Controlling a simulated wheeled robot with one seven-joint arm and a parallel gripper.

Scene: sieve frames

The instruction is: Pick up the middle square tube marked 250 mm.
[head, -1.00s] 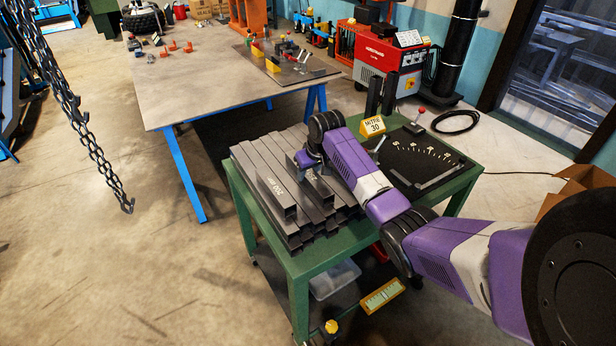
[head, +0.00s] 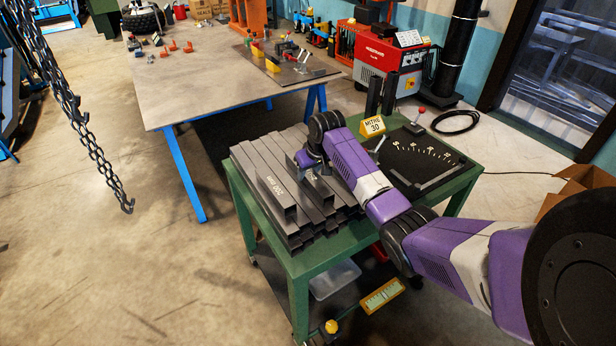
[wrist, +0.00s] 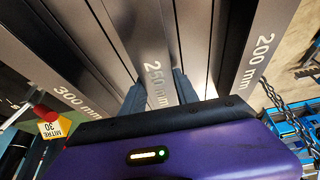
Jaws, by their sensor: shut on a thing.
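The middle square tube marked 250 mm (wrist: 155,60) is grey and runs between my two fingers in the wrist view. My gripper (wrist: 158,90) is shut on it, one finger against each side. In the head view my gripper (head: 309,160) is over the stack, and the front part of that tube (head: 320,188) sticks out toward the front. I cannot tell whether the tube is clear of the tubes below. The tube marked 300 mm (wrist: 80,97) is on the left in the wrist view. The tube marked 200 mm (wrist: 258,48) is on the right.
Several more grey tubes lie stacked on the green cart (head: 296,262). A black angle plate (head: 425,152) and a yellow MITRE 30 sign (head: 373,126) are beside the stack. Chains (head: 85,130) hang at the left. A large blue-legged table (head: 190,90) stands behind.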

